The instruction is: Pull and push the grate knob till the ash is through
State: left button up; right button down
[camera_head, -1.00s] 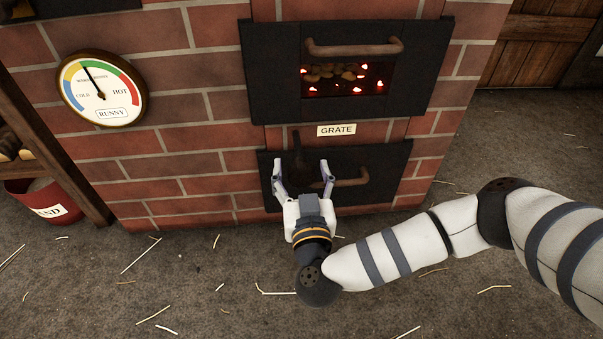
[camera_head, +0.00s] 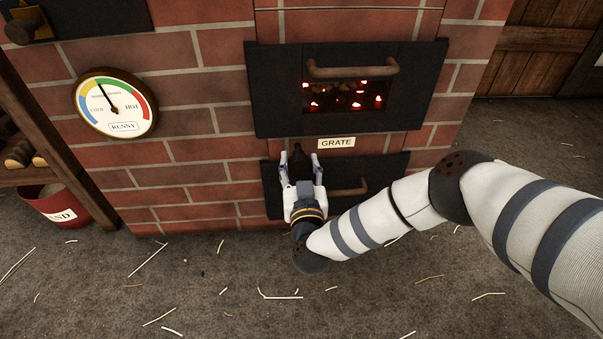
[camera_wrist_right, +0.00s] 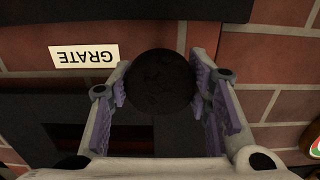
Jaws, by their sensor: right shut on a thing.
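The dark round grate knob (camera_wrist_right: 160,80) sits between the fingers of my right gripper (camera_head: 298,160), which is shut on it. In the head view the knob is mostly hidden by the fingers. The GRATE label (camera_head: 336,143) is just right of and above the gripper; it shows upside down in the right wrist view (camera_wrist_right: 84,56). The upper firebox door (camera_head: 275,95) has a window with glowing embers (camera_head: 345,95) behind it. The lower black door (camera_head: 385,180) is partly hidden by my gripper. My left gripper is not in view.
A round gauge (camera_head: 115,103) reading COLD to HOT hangs on the brick wall at left, with a RUNNY plate. A red sand bucket (camera_head: 75,213) stands by a wooden shelf at the far left. The straw-strewn floor (camera_head: 220,300) in front is open.

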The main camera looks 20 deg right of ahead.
jog(key=shift+w+r, duration=0.25)
jog(key=shift+r, duration=0.3)
jog(key=c, duration=0.8)
grip_release()
jog(key=shift+c, duration=0.2)
jog(key=shift+f, duration=0.1)
jog(key=shift+s+f, duration=0.1)
jog(key=shift+s, duration=0.1)
jog(key=v, duration=1.1)
jog(key=shift+s, duration=0.35)
